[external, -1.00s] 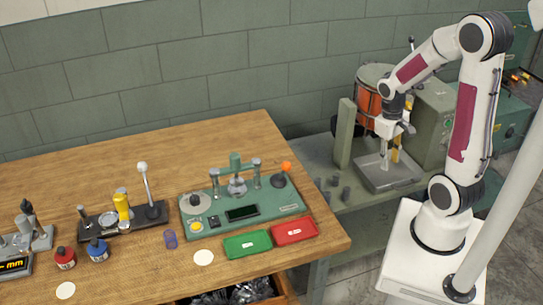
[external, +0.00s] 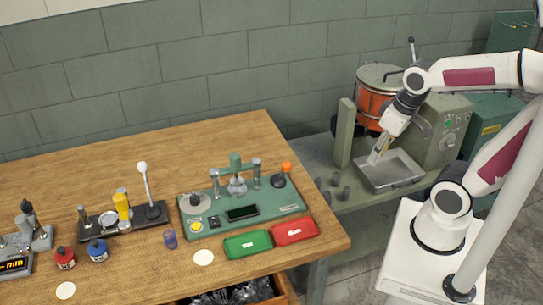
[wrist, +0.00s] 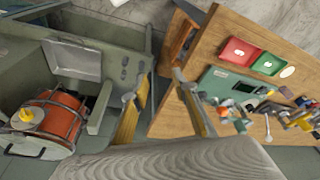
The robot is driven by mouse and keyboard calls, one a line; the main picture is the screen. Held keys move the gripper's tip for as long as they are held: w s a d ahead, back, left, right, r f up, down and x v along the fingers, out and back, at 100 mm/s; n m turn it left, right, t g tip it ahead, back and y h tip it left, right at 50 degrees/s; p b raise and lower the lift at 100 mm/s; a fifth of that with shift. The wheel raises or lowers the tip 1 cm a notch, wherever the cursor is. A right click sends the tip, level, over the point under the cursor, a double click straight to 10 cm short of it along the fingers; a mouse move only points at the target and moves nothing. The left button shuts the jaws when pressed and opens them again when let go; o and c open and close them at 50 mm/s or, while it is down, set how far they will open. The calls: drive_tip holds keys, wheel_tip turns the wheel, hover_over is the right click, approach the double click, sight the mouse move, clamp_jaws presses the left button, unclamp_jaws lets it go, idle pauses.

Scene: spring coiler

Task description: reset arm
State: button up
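My gripper (external: 376,158) hangs tilted in front of the green coiler machine (external: 443,128), by the left side of its metal tray (external: 397,172). In the wrist view its two yellow-padded fingers (wrist: 162,80) stand apart with nothing between them. The tray (wrist: 72,60) looks empty there. The orange drum (external: 370,104) stands behind my gripper; the drum also shows in the wrist view (wrist: 52,115) at lower left.
A wooden table (external: 110,190) to the left carries a green tester (external: 243,205), a green tray (external: 247,244) and a red tray (external: 295,231). A green post (external: 345,133) stands beside the drum. Several small grey cylinders (external: 335,181) sit near the table edge.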

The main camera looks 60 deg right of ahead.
drive_tip(key=a+r+n+t, duration=0.2)
drive_tip(key=a+r+n, duration=0.1)
drive_tip(key=a+r, duration=0.2)
drive_tip(key=shift+a+r+t+y, duration=0.15)
drive_tip(key=shift+a+t+y, duration=0.25)
drive_tip(key=shift+a, duration=0.15)
drive_tip(key=shift+s, duration=0.1)
idle(0.8)
